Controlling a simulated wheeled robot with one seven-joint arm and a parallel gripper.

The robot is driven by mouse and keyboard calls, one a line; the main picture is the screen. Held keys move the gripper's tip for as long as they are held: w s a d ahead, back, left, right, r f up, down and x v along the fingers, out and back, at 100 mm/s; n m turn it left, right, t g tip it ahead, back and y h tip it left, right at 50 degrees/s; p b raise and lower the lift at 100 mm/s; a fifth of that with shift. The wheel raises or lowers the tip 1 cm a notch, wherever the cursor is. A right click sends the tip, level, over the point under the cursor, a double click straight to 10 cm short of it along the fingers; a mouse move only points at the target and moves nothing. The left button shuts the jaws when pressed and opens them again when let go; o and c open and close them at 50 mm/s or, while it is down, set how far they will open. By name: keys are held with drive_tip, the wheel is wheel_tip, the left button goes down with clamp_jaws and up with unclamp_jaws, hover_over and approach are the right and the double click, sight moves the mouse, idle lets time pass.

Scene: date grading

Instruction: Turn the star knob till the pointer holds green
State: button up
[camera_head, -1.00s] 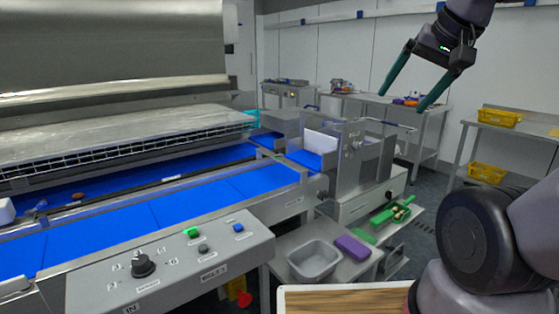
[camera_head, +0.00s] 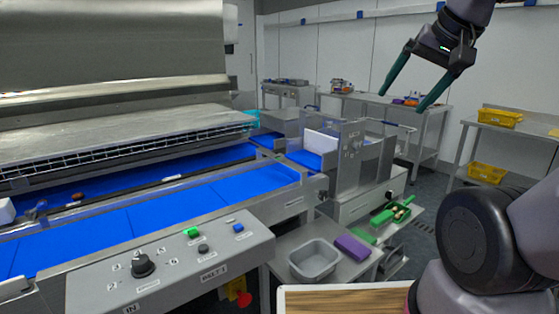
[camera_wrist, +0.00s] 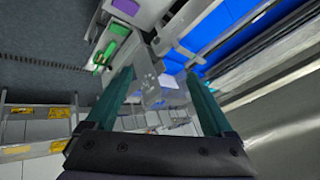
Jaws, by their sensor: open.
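My gripper (camera_head: 402,102) is open and empty, raised at the upper right, with its two green fingers pointing down and left. In the wrist view my gripper (camera_wrist: 159,75) also has clear space between its fingers. I cannot clearly make out a star knob or a pointer with a green zone. A black knob (camera_head: 142,266) with numbers around it sits on the sloped grey control panel (camera_head: 180,285) at the lower left. A small red knob or button (camera_head: 243,299) shows below the panel. My gripper is far from both. Small round fittings on the metal end plate (camera_head: 348,172) are too small to tell.
Blue conveyor belts (camera_head: 150,215) run across the left under a large metal hood (camera_head: 110,50). A grey tub (camera_head: 314,260) and a purple block (camera_head: 352,247) stand on a low shelf. Yellow crates (camera_head: 500,118) are at right. Air around my gripper is clear.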

idle(0.3)
drive_tip(key=w+a+f+m+g+y, duration=0.3)
drive_tip(key=w+a+f+m+y, duration=0.25)
drive_tip(key=w+f, duration=0.4)
drive_tip(key=w+a+f+m+g+y, duration=0.3)
drive_tip(key=w+a+f+m+y, duration=0.2)
drive_tip(key=w+f+y, duration=0.45)
drive_tip(key=w+d+f+m+t+h, duration=0.1)
drive_tip(key=w+d+f+m+t, duration=0.1)
drive_tip(key=w+f+m, duration=0.3)
drive_tip(key=m+t+h, duration=0.5)
drive_tip(key=m+t, duration=0.6)
approach(325, 197)
drive_tip(key=x, duration=0.9)
drive_tip(key=shift+w+a, duration=0.1)
drive_tip(key=shift+a, duration=0.1)
